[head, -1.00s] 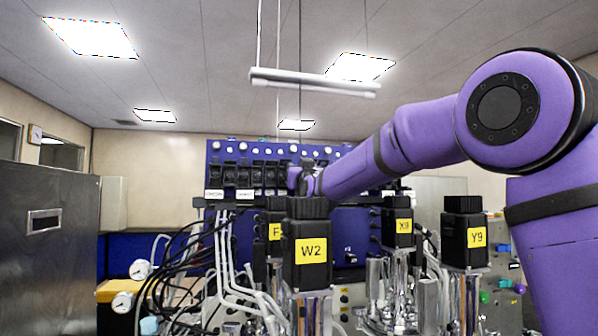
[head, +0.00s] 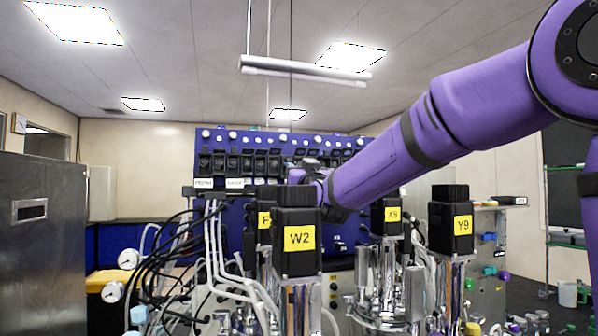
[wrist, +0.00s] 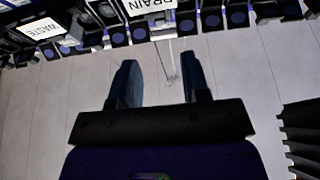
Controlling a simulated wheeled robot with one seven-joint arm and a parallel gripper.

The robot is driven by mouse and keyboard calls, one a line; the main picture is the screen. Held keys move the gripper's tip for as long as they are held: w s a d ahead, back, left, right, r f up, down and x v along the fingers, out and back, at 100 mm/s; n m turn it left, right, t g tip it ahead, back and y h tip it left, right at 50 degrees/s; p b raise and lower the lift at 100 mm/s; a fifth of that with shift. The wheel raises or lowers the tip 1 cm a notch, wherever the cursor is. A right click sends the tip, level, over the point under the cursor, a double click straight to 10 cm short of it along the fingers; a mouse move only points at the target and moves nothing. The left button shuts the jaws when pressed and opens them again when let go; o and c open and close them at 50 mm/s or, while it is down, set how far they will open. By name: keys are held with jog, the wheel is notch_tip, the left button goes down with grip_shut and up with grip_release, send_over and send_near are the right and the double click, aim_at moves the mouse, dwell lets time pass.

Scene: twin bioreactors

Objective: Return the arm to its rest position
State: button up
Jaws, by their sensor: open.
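My gripper (wrist: 161,82) is open in the wrist view, its two dark fingers apart with nothing held between them. A thin clear rod or tube shows beyond and between the fingertips. In the head view my purple arm reaches from the upper right to the middle, its wrist end near the blue panel (head: 225,225) and behind the black motor block labelled W2 (head: 298,262). The fingers are hidden there.
White tubes and black cables hang at the left. A DRAIN label (wrist: 150,5) and a WASTE label (wrist: 42,29) line the wrist view's top. A steel cabinet (head: 40,240) stands far left.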

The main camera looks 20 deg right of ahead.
jog(key=shift+s, duration=0.1)
jog(key=s+d+f+g, duration=0.2)
jog(key=s+f+g, duration=0.3)
jog(key=s, duration=0.8)
jog(key=s+d+f+g, duration=0.2)
jog(key=s+f+g, duration=0.4)
jog(key=s+f, duration=0.5)
jog(key=s+d+f+g, duration=0.2)
jog(key=s+f+g, duration=0.4)
jog(key=s, duration=0.8)
notch_tip(320, 180, down, 2)
jog(key=shift+s+d+f, duration=0.25)
jog(key=shift+s+d, duration=0.05)
jog(key=shift+d, duration=0.1)
